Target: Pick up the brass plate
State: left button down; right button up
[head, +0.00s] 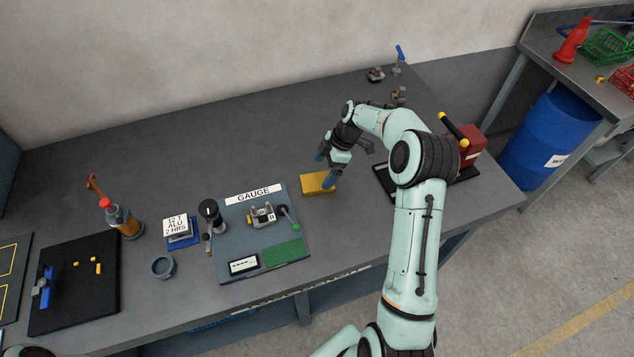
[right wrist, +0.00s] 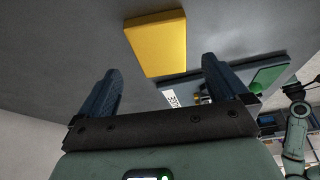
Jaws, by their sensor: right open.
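The brass plate (head: 316,184) is a flat yellow block lying on the grey bench, right of the gauge board. It also shows in the right wrist view (right wrist: 156,42), ahead of the fingertips and between their lines. My right gripper (head: 329,180) has blue fingers and is at the plate's right end in the head view, partly overlapping it. In the right wrist view the two fingers (right wrist: 160,80) stand wide apart with nothing between them. The fingers look apart from the plate. My left gripper is not in view.
The gauge board (head: 292,226) with its fixture sits left of the plate. A black tray (head: 381,182) and a red box (head: 470,146) are on the right, behind my right arm. A spray bottle (head: 125,222) and a black mat (head: 75,302) are further left. The bench behind the plate is clear.

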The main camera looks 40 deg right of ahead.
aim_at(317, 181)
jog(key=x, duration=0.4)
jog(key=shift+w+a+f+p, duration=0.1)
jog(key=shift+a+f+p, duration=0.05)
jog(key=shift+f+p, duration=0.2)
jog(key=c, duration=1.5)
